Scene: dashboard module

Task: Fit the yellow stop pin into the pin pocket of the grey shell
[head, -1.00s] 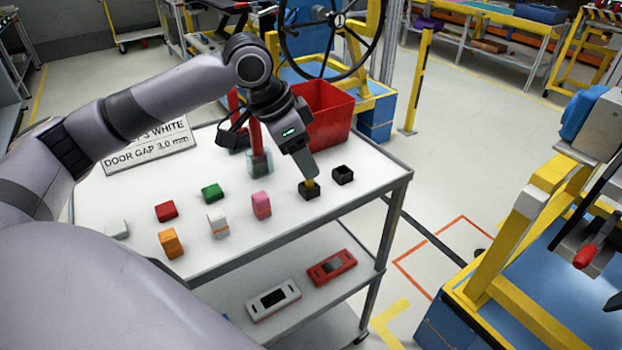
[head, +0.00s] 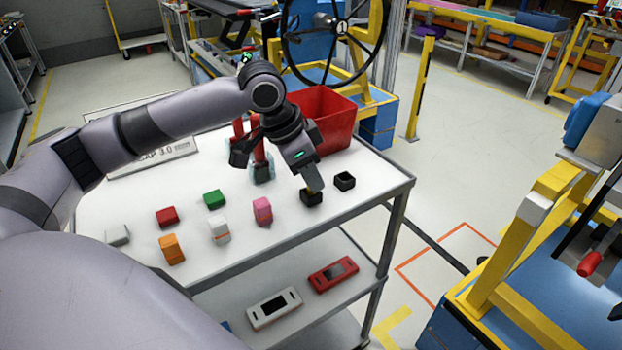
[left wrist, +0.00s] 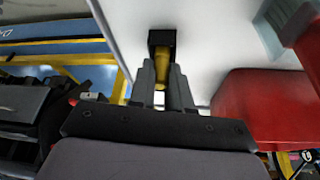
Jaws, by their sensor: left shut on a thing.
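My left gripper (head: 311,180) is shut on the yellow stop pin (head: 316,185), just above a small black square holder (head: 311,198) on the white cart top. In the left wrist view the pin (left wrist: 162,72) sits between the two grey fingers, with the black holder (left wrist: 161,40) just beyond its tip. I cannot tell whether the tip is fully clear of the holder. I cannot make out a grey shell with a pin pocket in these views. My right gripper is not in view.
A second black holder (head: 344,181) stands to the right, and a red bin (head: 325,120) behind. Pink (head: 262,210), white (head: 219,230), orange (head: 171,248), green (head: 213,198) and red (head: 167,216) blocks stand to the left. White (head: 274,307) and red (head: 333,274) panels lie on the lower shelf.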

